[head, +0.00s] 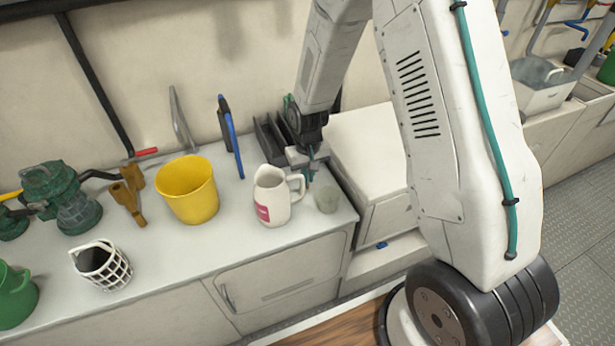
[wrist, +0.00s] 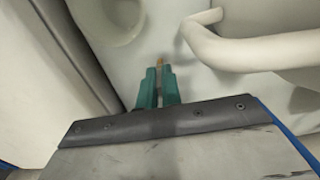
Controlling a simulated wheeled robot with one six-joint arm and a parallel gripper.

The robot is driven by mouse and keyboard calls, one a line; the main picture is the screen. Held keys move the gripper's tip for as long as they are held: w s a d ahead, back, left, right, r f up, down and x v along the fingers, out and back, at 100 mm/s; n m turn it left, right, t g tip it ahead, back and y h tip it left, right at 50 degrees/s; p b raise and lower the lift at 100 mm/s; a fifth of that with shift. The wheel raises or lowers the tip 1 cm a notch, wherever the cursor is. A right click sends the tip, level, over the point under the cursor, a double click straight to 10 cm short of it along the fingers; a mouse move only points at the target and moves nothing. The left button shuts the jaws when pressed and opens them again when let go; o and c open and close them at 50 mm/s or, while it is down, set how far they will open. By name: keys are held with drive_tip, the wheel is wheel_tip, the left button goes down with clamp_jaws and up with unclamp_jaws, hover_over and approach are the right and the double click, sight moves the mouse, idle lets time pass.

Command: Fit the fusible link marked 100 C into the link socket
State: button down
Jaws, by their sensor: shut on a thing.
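My gripper (wrist: 158,88) has its green fingers shut on a small brass-coloured piece (wrist: 160,62), whose tip shows just past the fingertips. It may be the fusible link; no marking is readable, and the fingers hide most of it. In the head view my gripper (head: 311,172) points down over the right end of the counter, behind the white jug (head: 270,198) and the pale cup (head: 327,200). I cannot make out the link socket in either view.
The jug's handle (wrist: 205,40) is close on the right in the wrist view, the cup (wrist: 112,18) at upper left. Dark bins (head: 268,140) stand by the gripper. A yellow bucket (head: 187,190) is further left.

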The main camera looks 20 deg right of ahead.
drive_tip(key=shift+f, duration=0.35)
drive_tip(key=shift+f, duration=0.15)
drive_tip(key=c, duration=1.6)
unclamp_jaws()
